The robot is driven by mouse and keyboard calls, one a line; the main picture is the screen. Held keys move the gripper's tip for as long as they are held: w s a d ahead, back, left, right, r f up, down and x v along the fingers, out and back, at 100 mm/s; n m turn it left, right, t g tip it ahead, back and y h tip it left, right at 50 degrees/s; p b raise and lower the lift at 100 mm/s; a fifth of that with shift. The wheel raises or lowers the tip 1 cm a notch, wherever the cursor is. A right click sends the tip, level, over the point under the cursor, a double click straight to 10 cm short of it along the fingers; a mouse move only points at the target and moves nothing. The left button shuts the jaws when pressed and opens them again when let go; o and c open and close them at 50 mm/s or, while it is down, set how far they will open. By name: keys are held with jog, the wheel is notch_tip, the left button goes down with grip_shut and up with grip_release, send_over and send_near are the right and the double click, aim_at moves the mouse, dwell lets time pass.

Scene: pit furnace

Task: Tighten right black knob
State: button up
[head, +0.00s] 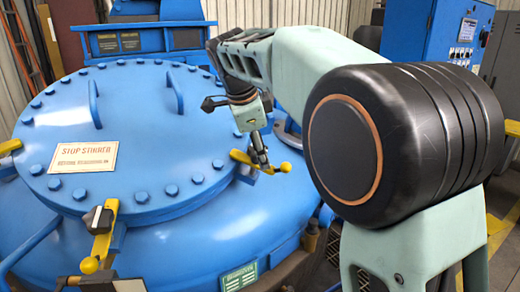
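The round blue furnace lid (140,190) fills the left and middle of the head view. A yellow clamp (284,168) with a ball end sits at the lid's right edge. My gripper (260,160) reaches down over this clamp. No black knob can be made out there, as my gripper covers the middle of the clamp. Whether the fingers are open or shut, or touch anything, is too small to tell. Another yellow clamp (107,235) with a black knob (98,220) on top stands at the lid's front edge, apart from my gripper.
The lid carries a sign plate (84,157), a ring of blue bolts and upright blue handles (176,93). A yellow piece (10,147) shows at the far left. A blue control cabinet (440,38) stands at the back right. My arm hides much of the right side.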

jog(key=v, duration=1.2)
